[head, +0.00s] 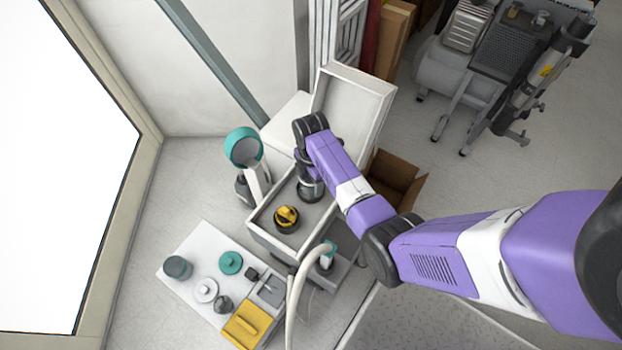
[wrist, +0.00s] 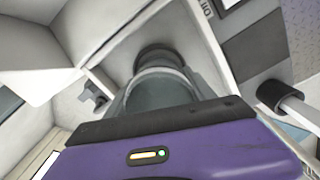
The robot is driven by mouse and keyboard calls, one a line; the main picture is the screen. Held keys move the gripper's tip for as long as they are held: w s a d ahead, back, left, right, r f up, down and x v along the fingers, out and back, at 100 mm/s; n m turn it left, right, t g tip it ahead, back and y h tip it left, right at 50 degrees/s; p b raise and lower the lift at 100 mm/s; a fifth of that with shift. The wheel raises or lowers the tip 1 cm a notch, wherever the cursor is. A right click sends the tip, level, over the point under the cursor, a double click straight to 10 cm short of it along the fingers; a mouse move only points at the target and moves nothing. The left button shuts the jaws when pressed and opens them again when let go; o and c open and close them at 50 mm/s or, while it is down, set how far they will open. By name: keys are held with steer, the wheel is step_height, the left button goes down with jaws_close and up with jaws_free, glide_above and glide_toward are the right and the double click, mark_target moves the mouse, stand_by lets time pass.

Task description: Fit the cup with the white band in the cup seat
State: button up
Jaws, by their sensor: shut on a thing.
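My gripper (head: 309,180) reaches down into the open white case and is shut on a grey cup (head: 311,193). In the wrist view the grey cup (wrist: 160,90) fills the space just beyond the purple gripper body, with a paler band across it and a dark round end or ring (wrist: 158,54) past it. I cannot tell whether that dark ring is part of the cup or the seat under it. The cup looks close to the case floor; whether it touches is hidden. I cannot pick out the cup seat with certainty.
A black and yellow round part (head: 287,218) sits in the case (head: 262,232) near the cup. The raised lid (head: 352,103) stands behind. A white tray (head: 190,244) holds a dark grey cup (head: 177,267), a teal disc (head: 230,263) and a yellow block (head: 247,325). A teal-headed lamp (head: 244,148) stands left.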

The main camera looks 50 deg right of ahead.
steer(key=shift+f+b, duration=0.55)
steer(key=shift+f, duration=0.5)
steer(key=shift+s+a+f+b, duration=0.15)
steer(key=shift+s+f+b, duration=0.1)
steer(key=shift+f+b, duration=0.4)
steer(key=o, duration=1.5)
steer(key=shift+f, duration=0.2)
steer(key=shift+c, duration=0.2)
steer(key=r+p, duration=0.1)
steer(key=r, duration=0.2)
steer(key=r+p, duration=0.1)
steer(key=r, duration=0.2)
steer(key=r+p, duration=0.1)
steer(key=r, duration=0.2)
steer(key=shift+w+r, duration=0.25)
steer(key=shift+r, duration=0.05)
